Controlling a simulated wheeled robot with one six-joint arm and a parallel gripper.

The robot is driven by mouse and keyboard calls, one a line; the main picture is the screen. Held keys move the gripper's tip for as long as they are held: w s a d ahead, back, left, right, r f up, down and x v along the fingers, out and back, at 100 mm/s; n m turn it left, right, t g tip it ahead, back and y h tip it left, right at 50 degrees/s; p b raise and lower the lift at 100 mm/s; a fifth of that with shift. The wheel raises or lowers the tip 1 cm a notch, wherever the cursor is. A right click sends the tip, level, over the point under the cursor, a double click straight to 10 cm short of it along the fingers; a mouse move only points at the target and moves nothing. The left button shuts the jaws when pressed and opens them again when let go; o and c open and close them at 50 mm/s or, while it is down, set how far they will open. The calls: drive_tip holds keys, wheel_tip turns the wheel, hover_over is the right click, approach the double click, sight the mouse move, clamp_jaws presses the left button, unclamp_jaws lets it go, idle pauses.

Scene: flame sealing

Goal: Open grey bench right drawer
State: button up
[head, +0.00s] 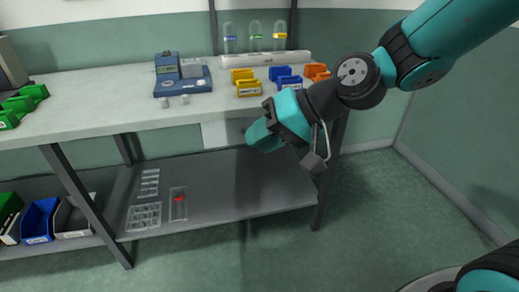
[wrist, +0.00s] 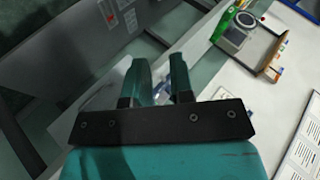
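The grey bench (head: 110,100) has a pale top and spans the left and middle of the head view. A pale drawer front (head: 215,134) shows under its top, left of my gripper; its right part is hidden behind my gripper. My teal gripper (head: 262,135) is just below the bench's front edge. In the wrist view the two fingers of my gripper (wrist: 160,75) stand apart with a gap between them. A pale surface shows behind the gap; I cannot tell whether the fingers touch a handle. The drawer looks closed.
Yellow (head: 246,83), blue (head: 285,77) and orange (head: 317,72) bins and a blue device (head: 181,76) stand on the bench top. A lower shelf (head: 240,185) holds clear trays (head: 144,216). The floor (head: 380,220) at right is clear.

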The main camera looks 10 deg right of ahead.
drive_tip(key=w+d+f+m+t+h+b, duration=0.3)
drive_tip(key=w+d+f+m+t+b, duration=0.65)
drive_tip(key=w+d+f+m, duration=0.75)
drive_tip(key=w+a+f+p, duration=0.1)
drive_tip(key=w+a, duration=0.1)
drive_tip(key=w, duration=0.3)
drive_tip(key=w+a+f+n+p, duration=0.1)
drive_tip(key=w+a+f, duration=0.1)
drive_tip(key=w, duration=0.3)
drive_tip(key=w+a+f+n+t+p, duration=0.1)
drive_tip(key=w+a+f, duration=0.1)
drive_tip(key=w+a, duration=0.2)
drive_tip(key=shift+w, duration=1.05)
